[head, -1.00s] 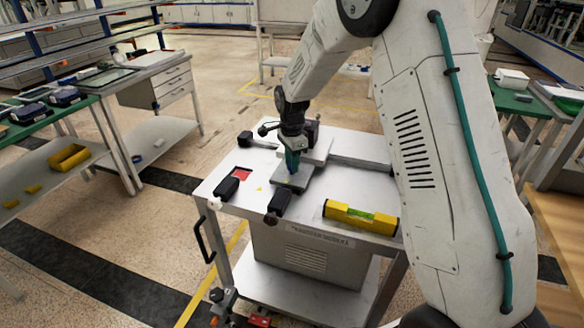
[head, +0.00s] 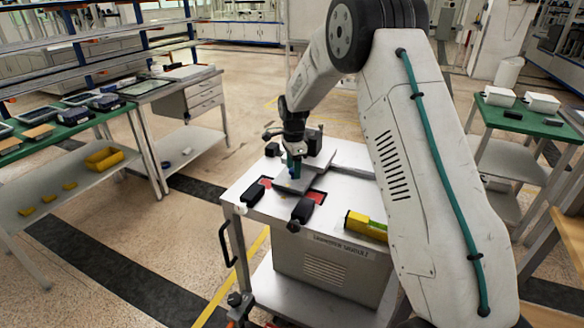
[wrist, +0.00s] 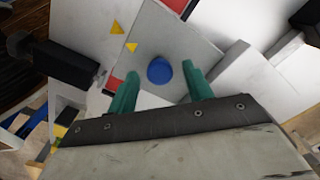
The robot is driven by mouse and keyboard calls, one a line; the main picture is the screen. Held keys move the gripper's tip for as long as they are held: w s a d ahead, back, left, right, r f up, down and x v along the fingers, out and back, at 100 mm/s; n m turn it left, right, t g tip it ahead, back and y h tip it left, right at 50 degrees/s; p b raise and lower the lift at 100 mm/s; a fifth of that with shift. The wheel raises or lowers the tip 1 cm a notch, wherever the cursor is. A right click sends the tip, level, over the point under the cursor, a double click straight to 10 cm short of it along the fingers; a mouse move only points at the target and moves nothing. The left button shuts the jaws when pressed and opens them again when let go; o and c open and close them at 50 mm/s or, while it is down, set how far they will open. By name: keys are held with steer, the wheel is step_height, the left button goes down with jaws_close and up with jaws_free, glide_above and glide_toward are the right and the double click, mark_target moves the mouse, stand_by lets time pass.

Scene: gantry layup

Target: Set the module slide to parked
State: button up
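The module slide is a grey plate (head: 291,187) with a blue knob (wrist: 160,71), on top of the white transfer module cart (head: 240,188). Red patches show on both sides of the plate, one at left (head: 265,182) and one at right (head: 317,196). My gripper (head: 294,172) points down over the plate. In the wrist view its teal fingers (wrist: 160,84) are apart, with the knob between and just ahead of their tips; gaps show on both sides. I see no markings naming the parked position.
Black blocks (head: 252,195) and (head: 302,210) stand at the front of the cart top. A yellow spirit level (head: 366,226) lies at the front right, partly behind my arm. A green table (head: 525,120) stands right, shelving and benches left.

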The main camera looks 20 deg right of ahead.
step_height(320, 180, up, 8)
steer(key=shift+f, duration=0.1)
stand_by(0.5)
stand_by(0.4)
steer(key=shift+n, duration=0.6)
steer(key=s+a+r+n, duration=0.2)
steer(key=s+r+n, duration=0.2)
steer(key=s, duration=1.1)
steer(key=s+a+r+n+t, duration=0.1)
steer(key=s+r+n, duration=0.4)
steer(key=s, duration=1.1)
steer(key=s+a+r+n, duration=0.3)
steer(key=s+r+n, duration=0.2)
steer(key=s, duration=1.1)
steer(key=shift+n, duration=1.7)
